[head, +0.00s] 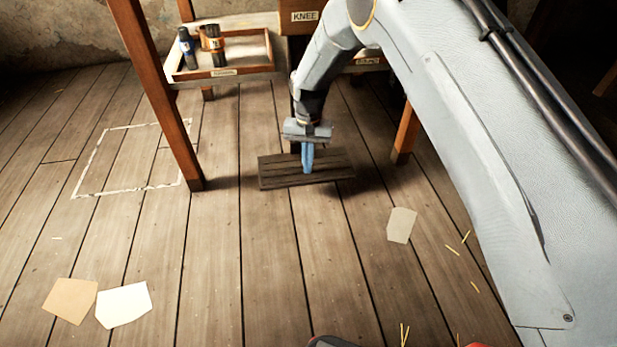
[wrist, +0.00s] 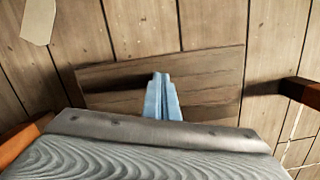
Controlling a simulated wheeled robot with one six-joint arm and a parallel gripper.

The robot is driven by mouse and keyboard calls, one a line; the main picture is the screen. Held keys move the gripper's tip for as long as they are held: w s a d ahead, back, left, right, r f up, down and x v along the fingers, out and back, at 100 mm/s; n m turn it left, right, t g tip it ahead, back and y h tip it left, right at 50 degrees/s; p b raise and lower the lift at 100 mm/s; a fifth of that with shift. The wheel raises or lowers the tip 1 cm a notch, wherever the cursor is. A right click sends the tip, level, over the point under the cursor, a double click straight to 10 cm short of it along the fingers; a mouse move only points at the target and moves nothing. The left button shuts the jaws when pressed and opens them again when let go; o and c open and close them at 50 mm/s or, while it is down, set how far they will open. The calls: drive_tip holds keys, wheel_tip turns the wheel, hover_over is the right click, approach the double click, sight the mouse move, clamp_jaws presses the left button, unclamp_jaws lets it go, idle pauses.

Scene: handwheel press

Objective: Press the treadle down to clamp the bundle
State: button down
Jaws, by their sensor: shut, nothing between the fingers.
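The treadle is a dark ribbed wooden board (head: 335,172) low over the plank floor, between the legs of a wooden stand. It also shows in the wrist view (wrist: 215,85). My gripper (head: 308,170) points down with its blue fingers together and empty. The fingertips are over the middle of the treadle; whether they touch it I cannot tell. In the wrist view the shut fingers (wrist: 161,80) stand in front of the board. No bundle can be made out in either view.
Wooden legs (head: 160,95) stand left and right of the treadle. A tray (head: 250,72) with dark cylinders is at the back left. A taped outline (head: 100,140) and paper scraps (head: 122,305) lie on the floor. The front floor is mostly clear.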

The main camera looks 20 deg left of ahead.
sight(308, 178)
drive_tip(key=shift+f, duration=0.2)
drive_tip(key=shift+f+b, duration=0.9)
drive_tip(key=shift+f, duration=2.2)
drive_tip(key=shift+r, duration=0.1)
drive_tip(key=w, duration=0.1)
drive_tip(key=w+b, duration=0.1)
drive_tip(key=w+r, duration=0.1)
drive_tip(key=shift+a, duration=0.4)
drive_tip(key=shift+r, duration=0.15)
drive_tip(key=r+p, duration=0.1)
drive_tip(key=r, duration=0.1)
drive_tip(key=r+p, duration=0.1)
drive_tip(key=r, duration=0.2)
drive_tip(key=r+p, duration=0.2)
drive_tip(key=shift+w+a+r, duration=0.1)
drive_tip(key=shift+w+r, duration=0.25)
drive_tip(key=shift+w, duration=0.05)
drive_tip(key=shift+f, duration=0.1)
